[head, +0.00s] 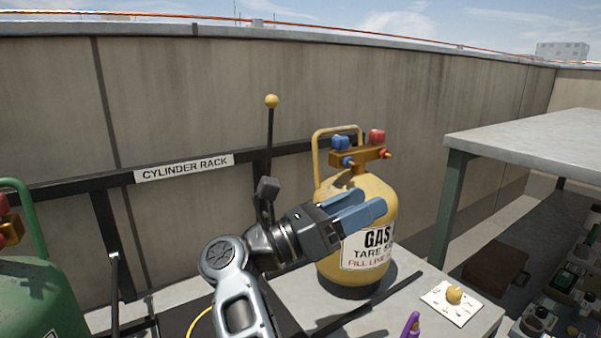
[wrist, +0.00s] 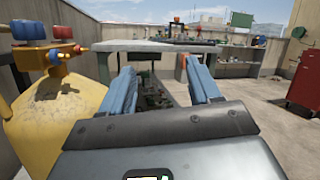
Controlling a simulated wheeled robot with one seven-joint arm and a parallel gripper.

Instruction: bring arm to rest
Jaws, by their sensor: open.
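My gripper (head: 362,208) is raised above the bench in the head view, in front of the yellow gas cylinder (head: 349,268). Its blue fingers stand apart with nothing between them; they also show in the wrist view (wrist: 162,88). The yellow cylinder stands upright on the bench top, and its label is partly covered by the gripper. In the wrist view the cylinder (wrist: 50,125) is close on the left of the fingers. I cannot tell the exact gap between the gripper and the cylinder.
A green cylinder (head: 38,290) stands at the left edge. A black rack with a CYLINDER RACK sign (head: 184,168) and a yellow-knobbed lever (head: 271,130) are behind the arm. A grey table (head: 535,140) is right. A yellow knob on a plate (head: 454,295) and a purple-handled tool (head: 411,325) lie in front.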

